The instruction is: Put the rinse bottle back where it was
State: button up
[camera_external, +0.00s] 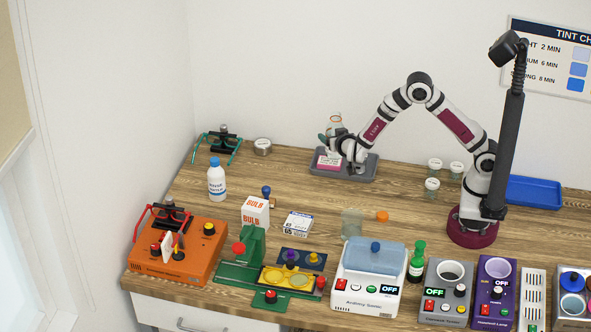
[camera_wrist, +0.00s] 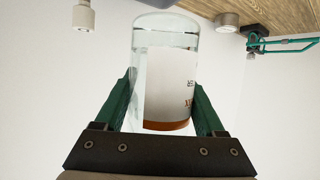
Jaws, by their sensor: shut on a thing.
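A white bottle with a blue cap (camera_external: 216,182) stands upright at the left of the bench; its small dark label text seems to read as rinse. It stands well apart from my gripper (camera_external: 340,143). My gripper is shut on a clear glass bottle (camera_external: 335,122) near the back wall. In the wrist view this glass bottle (camera_wrist: 166,70) is between the green fingers of my gripper (camera_wrist: 163,98), with a white label and an orange-brown band at its lower picture end. A grey tray (camera_external: 357,175) lies below my gripper. I cannot tell whether the bottle touches it.
A pink-and-white block (camera_external: 328,163) is on the tray. Several small jars (camera_external: 435,164) and a blue tray (camera_external: 533,192) are to the right. Boxes and devices fill the front; the bench between bottle and tray is mostly clear.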

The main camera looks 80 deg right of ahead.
jog(key=w+a+f, duration=0.2)
jog(key=f, duration=0.1)
jog(key=w+a+f, duration=0.2)
jog(key=f, duration=0.2)
jog(key=w+a+f, duration=0.2)
jog(key=a+f, duration=0.1)
jog(key=f, duration=0.1)
jog(key=shift+w+f, duration=0.1)
jog(key=shift+f, duration=0.1)
jog(key=shift+f, duration=0.1)
